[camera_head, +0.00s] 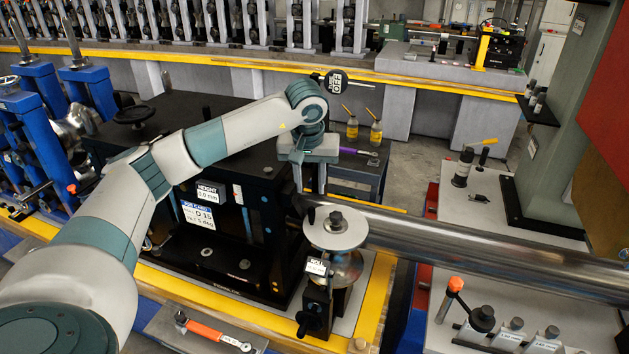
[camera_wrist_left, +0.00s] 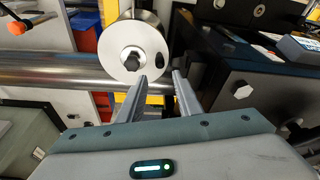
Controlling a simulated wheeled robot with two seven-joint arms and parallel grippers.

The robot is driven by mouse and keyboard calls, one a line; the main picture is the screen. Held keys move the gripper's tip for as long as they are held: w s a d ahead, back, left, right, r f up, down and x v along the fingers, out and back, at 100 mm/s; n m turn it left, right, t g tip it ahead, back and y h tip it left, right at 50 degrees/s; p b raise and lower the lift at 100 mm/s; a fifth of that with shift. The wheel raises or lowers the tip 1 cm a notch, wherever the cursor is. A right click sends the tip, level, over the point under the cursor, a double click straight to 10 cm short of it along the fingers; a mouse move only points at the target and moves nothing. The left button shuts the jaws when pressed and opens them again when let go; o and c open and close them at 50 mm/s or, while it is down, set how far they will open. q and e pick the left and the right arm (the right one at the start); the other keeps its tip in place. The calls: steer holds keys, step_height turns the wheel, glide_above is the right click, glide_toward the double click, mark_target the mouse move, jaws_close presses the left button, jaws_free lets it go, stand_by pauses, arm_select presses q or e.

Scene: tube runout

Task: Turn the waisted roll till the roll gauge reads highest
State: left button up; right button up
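The waisted roll (camera_head: 345,265) stands upright in the yellow-edged stand, below a pale top disc (camera_head: 334,239) with a dark bolt head at its centre. The disc also shows in the left wrist view (camera_wrist_left: 118,35). My left gripper (camera_head: 312,190) points down just behind the roll, apart from the bolt. In the wrist view its two fingers (camera_wrist_left: 161,76) are spread with nothing between them. A small tag (camera_head: 316,267) hangs in front of the roll. My right gripper is not in view.
A long steel tube (camera_head: 480,245) runs right from beside the roll. A black housing (camera_head: 250,240) with height and job-card labels stands left of it. An orange-handled wrench (camera_head: 205,331) lies in a front tray. Blue roll stands (camera_head: 45,90) fill the far left.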

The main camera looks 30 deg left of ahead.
mark_target(311, 207)
arm_select(q)
steer(key=shift+f, duration=0.15)
steer(key=shift+b+x, duration=2)
steer(key=shift+x, duration=2.3)
steer(key=shift+w+f, duration=0.2)
steer(key=shift+f, duration=0.2)
steer(key=shift+a+f+b, duration=0.1)
steer(key=shift+f+b, duration=0.05)
steer(key=shift+b, duration=0.3)
steer(key=shift+c, duration=0.3)
jaws_close()
